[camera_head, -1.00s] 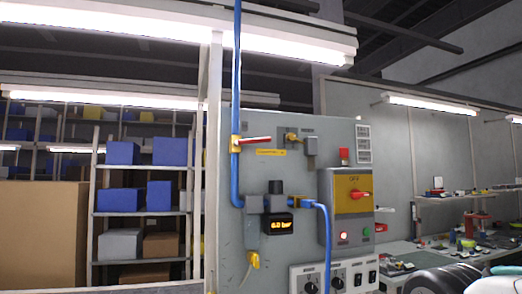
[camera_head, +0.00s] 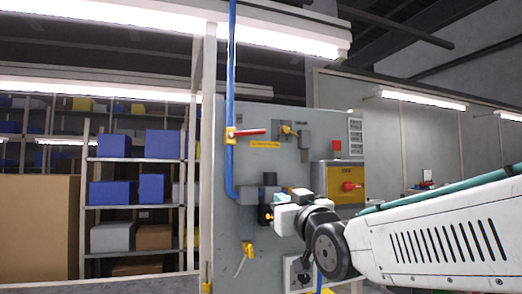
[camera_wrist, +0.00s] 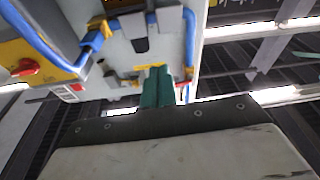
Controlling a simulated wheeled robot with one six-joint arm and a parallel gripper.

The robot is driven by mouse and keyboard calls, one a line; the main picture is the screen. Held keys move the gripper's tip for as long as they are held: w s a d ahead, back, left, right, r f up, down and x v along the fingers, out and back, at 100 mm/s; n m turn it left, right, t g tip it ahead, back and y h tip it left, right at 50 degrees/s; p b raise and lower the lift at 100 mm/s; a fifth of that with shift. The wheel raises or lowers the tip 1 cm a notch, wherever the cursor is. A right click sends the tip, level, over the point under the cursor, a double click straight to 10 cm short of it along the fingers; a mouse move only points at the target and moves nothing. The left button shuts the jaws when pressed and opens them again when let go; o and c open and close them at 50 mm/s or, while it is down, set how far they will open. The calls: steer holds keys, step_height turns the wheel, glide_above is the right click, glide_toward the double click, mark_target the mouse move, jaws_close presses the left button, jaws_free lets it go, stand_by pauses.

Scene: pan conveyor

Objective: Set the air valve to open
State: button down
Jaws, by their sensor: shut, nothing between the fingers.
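The air valve (camera_head: 231,134) is a yellow body on the vertical blue pipe, at the upper left of the grey panel in the head view. Its red lever (camera_head: 251,132) points right, roughly level and across the pipe. My gripper (camera_head: 283,199) is in front of the panel, below and right of the lever and apart from it. In the wrist view its teal fingers (camera_wrist: 157,84) are together with nothing between them, pointing towards the panel. My gripper and wrist hide the pressure display.
The grey panel (camera_head: 230,215) also carries a yellow switch box (camera_head: 345,196) with a red knob (camera_head: 349,186), and a smaller yellow fitting (camera_head: 287,130) right of the lever. Shelves with blue boxes (camera_head: 159,144) stand behind on the left. Space before the valve is clear.

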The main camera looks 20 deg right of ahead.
mark_target(256, 132)
step_height(256, 132, up, 7)
steer(key=t+y, duration=0.1)
steer(key=t, duration=0.3)
steer(key=x, duration=1.3)
steer(key=shift+s+a+r, duration=0.15)
steer(key=shift+a+r, duration=0.05)
steer(key=shift+r, duration=0.15)
steer(key=shift+a+r+n, duration=0.15)
steer(key=shift+n, duration=0.45)
